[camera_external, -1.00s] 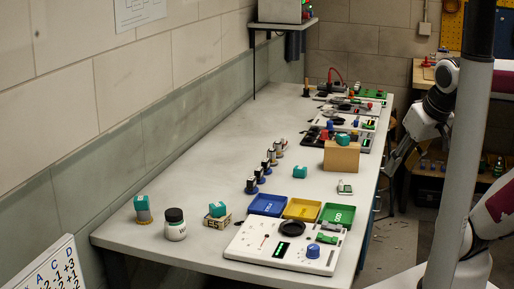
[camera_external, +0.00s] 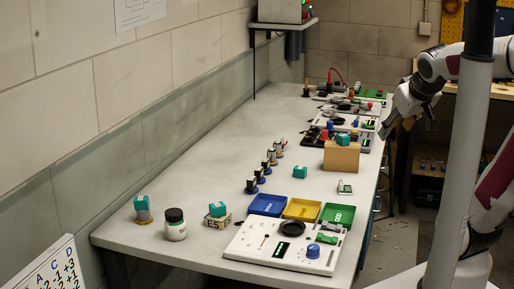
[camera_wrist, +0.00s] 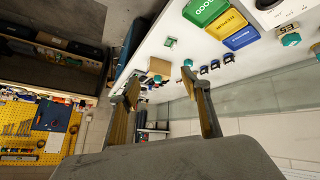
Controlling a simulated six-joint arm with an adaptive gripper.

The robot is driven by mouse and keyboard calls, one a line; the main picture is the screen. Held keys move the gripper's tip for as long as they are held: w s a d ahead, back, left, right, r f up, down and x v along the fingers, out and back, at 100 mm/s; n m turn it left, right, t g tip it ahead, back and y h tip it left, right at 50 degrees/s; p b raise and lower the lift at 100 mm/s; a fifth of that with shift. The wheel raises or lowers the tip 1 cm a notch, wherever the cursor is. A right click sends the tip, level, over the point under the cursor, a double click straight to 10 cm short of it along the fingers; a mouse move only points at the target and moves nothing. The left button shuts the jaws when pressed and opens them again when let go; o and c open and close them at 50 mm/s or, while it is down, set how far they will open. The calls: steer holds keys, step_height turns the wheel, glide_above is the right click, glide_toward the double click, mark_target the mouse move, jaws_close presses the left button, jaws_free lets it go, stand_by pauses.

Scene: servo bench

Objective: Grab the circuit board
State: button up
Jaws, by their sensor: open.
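A small green-and-white piece (camera_external: 345,187), which looks like the circuit board, lies flat on the bench near its right edge, just behind the green tray. It also shows in the wrist view (camera_wrist: 170,42) as a small green shape near the bench edge; its detail is too small to tell. My gripper (camera_external: 396,128) is at the bench's right side, above bench height and well apart from the piece. In the wrist view my gripper (camera_wrist: 160,80) has its two fingers spread with nothing between them.
A tan block (camera_external: 341,158) with a teal piece on top stands near the right edge, between my gripper and the small piece. Blue (camera_external: 267,204), yellow (camera_external: 301,209) and green (camera_external: 337,214) trays sit in front of it, before a white panel (camera_external: 245,242). The left-middle bench is clear.

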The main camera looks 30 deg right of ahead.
steer(key=w+d+r+n+t, duration=0.15)
steer(key=w+d, duration=0.35)
steer(key=w, duration=0.7)
steer(key=w+d+r+n+t, duration=0.1)
steer(key=w+d+n+t, duration=0.3)
steer(key=w, duration=0.8)
steer(key=w+d+f+n+g+y, duration=0.1)
steer(key=w+f+n+y, duration=0.2)
steer(key=f, duration=0.4)
steer(key=w+d+f+n+g+y, duration=0.1)
steer(key=w+f+y, duration=0.1)
steer(key=f+y, duration=0.45)
steer(key=s+f+g+y, duration=0.1)
steer(key=s+f, duration=0.1)
steer(key=f, duration=0.2)
steer(key=s+a+f+n+g+y, duration=0.1)
steer(key=s+f+y, duration=0.1)
steer(key=s+f, duration=0.1)
steer(key=s+f+n+g+y, duration=0.1)
steer(key=s+f+g, duration=0.1)
steer(key=f, duration=0.3)
steer(key=shift+s+a+f, duration=0.15)
steer(key=shift+s+a, duration=0.2)
steer(key=shift+s, duration=0.3)
steer(key=shift+s+f+y, duration=0.2)
steer(key=shift+s+y, duration=0.05)
steer(key=shift+s, duration=0.15)
steer(key=shift+a, duration=0.1)
